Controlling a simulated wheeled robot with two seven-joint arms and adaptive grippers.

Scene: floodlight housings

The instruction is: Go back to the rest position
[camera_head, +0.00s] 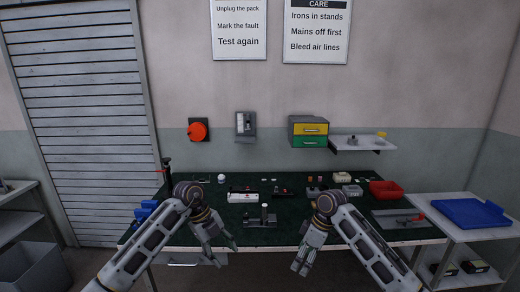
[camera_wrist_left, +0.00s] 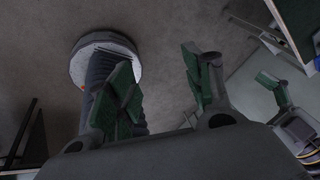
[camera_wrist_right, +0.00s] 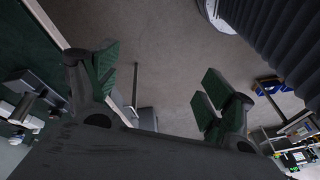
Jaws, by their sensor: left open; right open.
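My left gripper (camera_head: 222,247) hangs in front of the workbench's front edge in the head view, pointing down. Its green-padded fingers (camera_wrist_left: 160,90) are apart and empty in the left wrist view, with floor beyond them. My right gripper (camera_head: 301,265) hangs at the bench's front edge, to the right of the left one. Its fingers (camera_wrist_right: 155,85) are apart with nothing between them in the right wrist view. The dark green workbench top (camera_head: 300,228) lies behind both grippers.
On the bench stand a grey fixture (camera_head: 262,220), a white block (camera_head: 242,197), a red bin (camera_head: 386,190) and small parts. A yellow and green drawer unit (camera_head: 309,132) is at the wall. A side table at right holds a blue tray (camera_head: 472,213). A grey bin (camera_head: 34,272) is at left.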

